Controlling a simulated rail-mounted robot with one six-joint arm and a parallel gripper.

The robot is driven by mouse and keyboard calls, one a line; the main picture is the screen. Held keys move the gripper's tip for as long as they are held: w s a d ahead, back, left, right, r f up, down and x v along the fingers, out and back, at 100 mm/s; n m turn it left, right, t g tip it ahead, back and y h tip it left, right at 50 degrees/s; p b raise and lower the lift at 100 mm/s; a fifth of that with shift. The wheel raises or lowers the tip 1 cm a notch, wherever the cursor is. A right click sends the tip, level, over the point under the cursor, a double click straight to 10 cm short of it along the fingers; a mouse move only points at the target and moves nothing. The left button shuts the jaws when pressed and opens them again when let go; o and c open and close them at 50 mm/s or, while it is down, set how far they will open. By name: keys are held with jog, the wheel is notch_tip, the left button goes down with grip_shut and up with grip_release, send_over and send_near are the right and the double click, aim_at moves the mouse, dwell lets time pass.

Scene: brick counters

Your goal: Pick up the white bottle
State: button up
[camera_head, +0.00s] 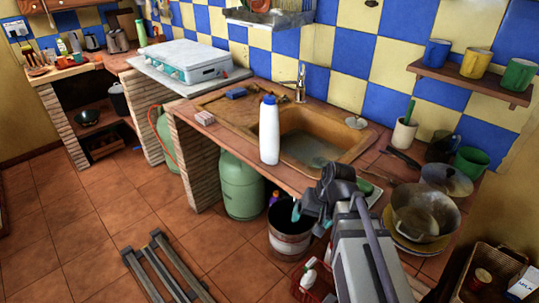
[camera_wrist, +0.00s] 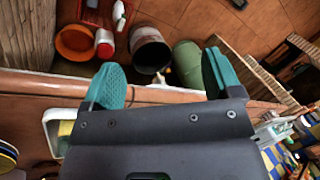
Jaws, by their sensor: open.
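A tall white bottle (camera_head: 268,132) with a blue cap stands upright on the counter at the front edge of the sink (camera_head: 318,150). My gripper (camera_head: 312,205) is to its right and lower in the head view, with a clear gap between them. In the wrist view my gripper (camera_wrist: 162,76) has its two teal fingers spread wide with nothing between them. Another small white bottle (camera_head: 308,278) is in a red crate on the floor; a white bottle also shows at the top of the wrist view (camera_wrist: 119,12). I cannot make out the counter bottle in the wrist view.
A metal tap (camera_head: 300,84) stands behind the sink. A blue sponge (camera_head: 236,92) lies left of the bottle. A large pot (camera_head: 424,212) and a white utensil cup (camera_head: 404,134) stand on the right. A bucket (camera_head: 289,232) and green gas cylinder (camera_head: 240,186) are below the counter.

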aim_at(277, 129)
jog(key=w+a+f+m+t+y+b, duration=0.2)
jog(key=w+a+m+t+y+b, duration=0.15)
jog(key=w+m+y, duration=0.45)
jog(key=w+r+m+t, duration=0.2)
jog(key=w, duration=0.1)
jog(key=w+r+m+t+y+b, duration=0.1)
jog(key=w+r+m, duration=0.2)
jog(key=w, duration=0.1)
jog(key=w+a+r+m+t+y+b, duration=0.1)
jog(key=w+r+m+t, duration=0.1)
jog(key=w, duration=0.1)
jog(key=shift+w+r+m+t, duration=0.25)
jog(key=shift+r+m+t, duration=0.1)
jog(key=shift+m, duration=0.05)
jog(key=w+r+m+t, duration=0.1)
jog(key=w+r+m, duration=0.1)
jog(key=m, duration=0.1)
jog(key=w+r+m+t, duration=0.2)
jog(key=m, duration=0.2)
jog(key=w+a+r+m+t+p, duration=0.1)
jog(key=w+r+m, duration=0.1)
jog(key=w+m, duration=0.1)
jog(key=shift+r+t, duration=0.15)
jog(key=shift+t, duration=0.25)
jog(key=x, duration=0.6)
jog(key=shift+f, duration=0.3)
jog(key=shift+s, duration=0.1)
jog(key=shift+c, duration=0.4)
